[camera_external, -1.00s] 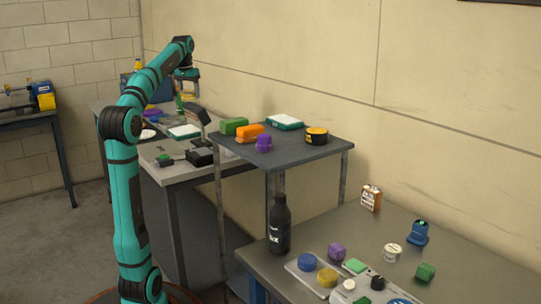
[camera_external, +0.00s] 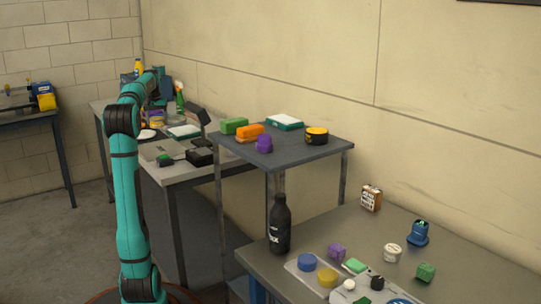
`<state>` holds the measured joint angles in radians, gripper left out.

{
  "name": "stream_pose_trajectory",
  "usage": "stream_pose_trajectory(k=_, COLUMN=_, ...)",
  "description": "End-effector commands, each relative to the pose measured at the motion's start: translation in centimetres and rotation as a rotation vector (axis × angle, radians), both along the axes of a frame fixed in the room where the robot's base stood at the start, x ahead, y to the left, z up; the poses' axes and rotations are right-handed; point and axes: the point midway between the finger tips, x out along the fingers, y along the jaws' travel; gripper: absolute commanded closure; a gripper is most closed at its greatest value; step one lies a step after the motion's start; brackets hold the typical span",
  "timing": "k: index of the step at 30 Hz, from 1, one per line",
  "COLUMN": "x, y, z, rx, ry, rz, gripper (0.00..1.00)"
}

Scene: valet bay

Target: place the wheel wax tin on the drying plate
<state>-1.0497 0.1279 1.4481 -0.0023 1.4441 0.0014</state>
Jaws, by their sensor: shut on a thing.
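My gripper (camera_external: 158,103) is over the far bench at the back left, small and partly hidden behind my own arm. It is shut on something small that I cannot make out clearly. A yellowish round shape (camera_external: 155,121) shows just below it, and I cannot tell whether it is in the jaws. A white round plate (camera_external: 147,134), which looks like the drying plate, lies on the bench just below and left of the gripper.
A white-topped green box (camera_external: 184,132) and black items (camera_external: 200,156) lie nearby on the far bench (camera_external: 185,175). A spray bottle (camera_external: 180,98) stands behind. The raised shelf (camera_external: 290,147) carries several coloured blocks. A black bottle (camera_external: 279,226) stands on the near bench.

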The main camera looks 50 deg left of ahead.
Motion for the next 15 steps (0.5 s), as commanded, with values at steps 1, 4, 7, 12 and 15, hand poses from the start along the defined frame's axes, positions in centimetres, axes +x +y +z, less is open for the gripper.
stream_pose_trajectory(k=1, x=0.0, y=0.4, z=-0.6, rx=0.000, ry=0.000, rz=0.015, gripper=0.60)
stream_pose_trajectory(k=4, x=-0.1, y=0.8, z=-1.6, rx=-0.001, ry=0.001, rz=0.032, gripper=0.60)
stream_pose_trajectory(k=7, x=-0.1, y=0.9, z=-3.0, rx=-0.001, ry=0.001, rz=0.037, gripper=0.60)
stream_pose_trajectory(k=12, x=-0.1, y=0.9, z=-5.9, rx=0.000, ry=0.000, rz=0.037, gripper=0.60)
stream_pose_trajectory(k=15, x=-0.1, y=0.8, z=-7.0, rx=0.000, ry=0.001, rz=0.036, gripper=0.60)
